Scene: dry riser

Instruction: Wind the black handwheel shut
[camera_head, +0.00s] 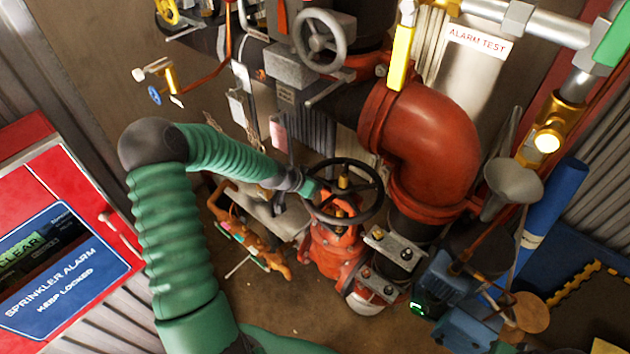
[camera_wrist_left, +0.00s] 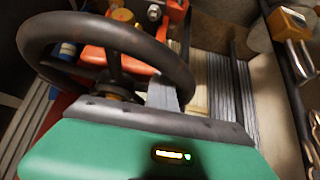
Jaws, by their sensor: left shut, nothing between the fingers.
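The black handwheel (camera_head: 380,192) sits on top of a red valve (camera_head: 335,252), low in the middle of the head view. Its rim and spokes are in plain view, with a brass stem at the hub. My left arm, in a green ribbed sleeve, reaches in from the left. My left gripper (camera_head: 308,187) is at the left side of the rim, shut with nothing held. In the left wrist view the handwheel (camera_wrist_left: 95,28) fills the upper left, and my left gripper (camera_wrist_left: 165,95) is close against its near side. I cannot tell if they touch. My right gripper is not seen.
A large red pipe elbow (camera_head: 430,135) rises right of the handwheel, with a grey funnel (camera_head: 513,185) beside it. A grey handwheel (camera_head: 320,38) is above. A red alarm cabinet (camera_head: 60,240) stands at left. Blue equipment (camera_head: 450,290) crowds the lower right.

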